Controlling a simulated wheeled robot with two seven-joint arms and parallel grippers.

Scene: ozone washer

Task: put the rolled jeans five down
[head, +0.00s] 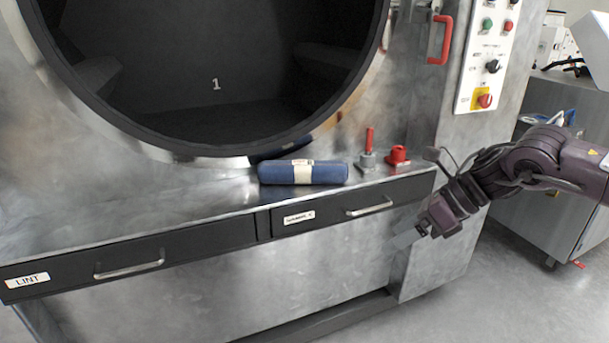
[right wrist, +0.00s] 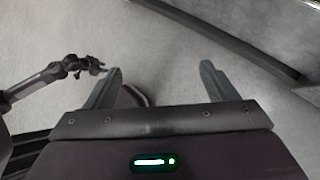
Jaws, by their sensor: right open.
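The rolled jeans (head: 325,172), a blue roll with a cream band round its middle, lie on the steel ledge below the round drum opening (head: 215,85). My right gripper (head: 405,238) is in front of the drawers, to the right of the roll and lower, apart from it. In the right wrist view its two fingers (right wrist: 160,85) are spread with nothing between them, over the floor. My left gripper (right wrist: 98,68) shows small at the left of the right wrist view; its jaws are too small to judge. It is not in the head view.
A red-handled valve (head: 369,150) and a red knob (head: 398,155) stand on the ledge right of the roll. Drawers with bar handles (head: 130,269) run below. A red door handle (head: 440,40) and control panel (head: 487,55) are upper right. The ledge left of the roll is clear.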

